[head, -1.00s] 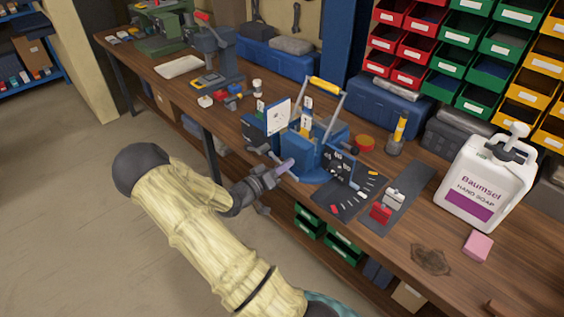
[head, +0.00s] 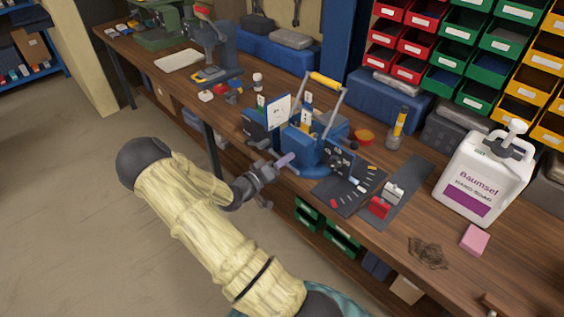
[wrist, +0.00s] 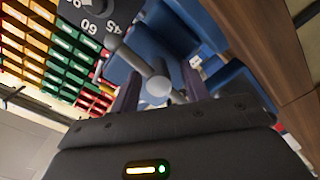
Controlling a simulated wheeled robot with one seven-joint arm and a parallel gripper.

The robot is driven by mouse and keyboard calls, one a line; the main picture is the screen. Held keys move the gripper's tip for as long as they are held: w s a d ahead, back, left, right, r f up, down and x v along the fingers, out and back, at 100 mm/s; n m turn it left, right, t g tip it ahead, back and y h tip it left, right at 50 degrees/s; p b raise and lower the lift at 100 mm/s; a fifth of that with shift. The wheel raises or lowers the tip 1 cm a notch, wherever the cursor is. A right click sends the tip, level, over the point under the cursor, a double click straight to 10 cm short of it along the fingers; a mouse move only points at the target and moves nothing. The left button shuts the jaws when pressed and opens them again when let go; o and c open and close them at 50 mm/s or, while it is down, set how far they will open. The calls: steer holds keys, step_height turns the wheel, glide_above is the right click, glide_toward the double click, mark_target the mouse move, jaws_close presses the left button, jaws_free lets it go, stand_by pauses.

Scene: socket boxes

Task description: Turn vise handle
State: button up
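The blue vise (head: 301,149) stands at the front edge of the workbench, in the middle of the head view. Its handle, a grey bar with rounded ends (wrist: 157,87), shows close up in the wrist view. My gripper (head: 284,160) is at the front of the vise, its purple fingertips close to the vise's body. In the wrist view the fingers of my gripper (wrist: 160,91) are apart, one on each side of the near rounded end. I cannot tell whether either finger touches the bar. The handle is too small to make out in the head view.
A dark dial with numbers (wrist: 88,16) is close to the fingers. Bins fill the back wall. The floor at left is clear.

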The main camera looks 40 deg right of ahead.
steer(key=shift+a, duration=0.1)
steer(key=s+a+b, duration=0.1)
steer(key=a, duration=1.6)
steer(key=shift+s+b, duration=0.25)
steer(key=shift+b, duration=0.1)
